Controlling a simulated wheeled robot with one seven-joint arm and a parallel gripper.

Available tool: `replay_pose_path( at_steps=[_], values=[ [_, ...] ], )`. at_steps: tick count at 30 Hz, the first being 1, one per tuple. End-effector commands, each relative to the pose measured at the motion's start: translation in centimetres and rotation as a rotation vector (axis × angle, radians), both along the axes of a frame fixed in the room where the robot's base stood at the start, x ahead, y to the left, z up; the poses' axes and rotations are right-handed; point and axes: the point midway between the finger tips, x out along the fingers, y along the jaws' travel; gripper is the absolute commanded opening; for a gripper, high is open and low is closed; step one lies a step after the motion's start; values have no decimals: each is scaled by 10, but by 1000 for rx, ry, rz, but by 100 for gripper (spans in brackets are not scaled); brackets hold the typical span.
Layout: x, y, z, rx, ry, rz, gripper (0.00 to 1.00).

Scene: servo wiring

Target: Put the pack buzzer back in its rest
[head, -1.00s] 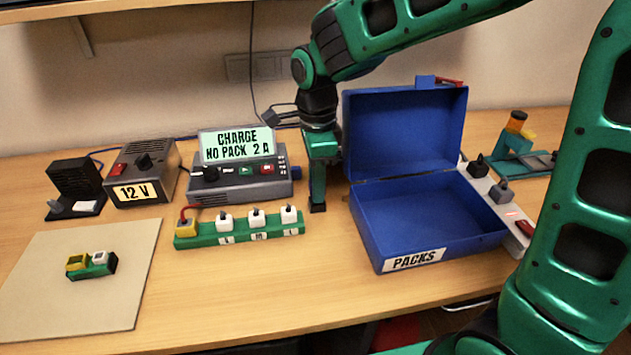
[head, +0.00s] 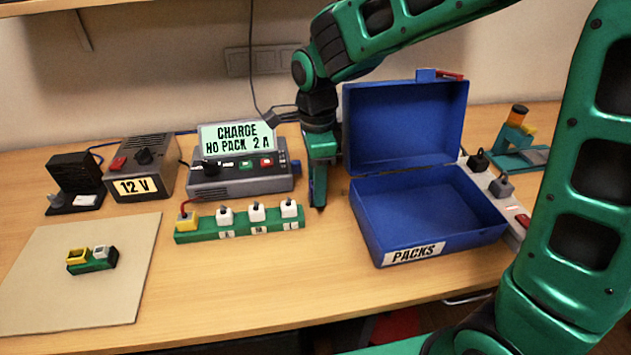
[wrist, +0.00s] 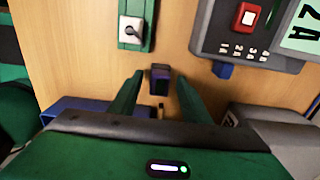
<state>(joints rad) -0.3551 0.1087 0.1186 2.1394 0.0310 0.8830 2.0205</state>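My gripper (wrist: 160,77) points down at the table between the charger and the blue PACKS box; in the head view it is also in view (head: 318,206). In the wrist view its two green fingers stand apart. A small dark block with a purplish face (wrist: 160,82) lies between them, with bare table showing on both sides, so the fingers do not appear to touch it. It may be the pack buzzer, but no label shows. In the head view the fingers mostly hide this spot. I cannot identify the buzzer's rest for certain.
The open PACKS box (head: 430,215) is close on the right, its lid raised. The charger (head: 240,180) and green strip with white plugs (head: 240,226) are close on the left. A pale mat (head: 70,300) holds a green-and-yellow part (head: 92,262). The front table is clear.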

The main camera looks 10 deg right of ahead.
Motion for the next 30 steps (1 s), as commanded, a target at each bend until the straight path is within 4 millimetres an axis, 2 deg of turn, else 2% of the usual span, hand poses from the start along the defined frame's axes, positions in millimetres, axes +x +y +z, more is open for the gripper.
replay_pose_path(
  at_steps=[4,7,15,21,25,30],
  values=[
    [0,0,4,0,0,0,43],
    [1,0,13,1,-2,0,43],
    [2,0,63,2,-4,-1,43],
    [2,0,93,1,-1,0,43],
    [2,0,104,0,0,0,43],
    [1,0,107,0,1,0,43]
  ],
)
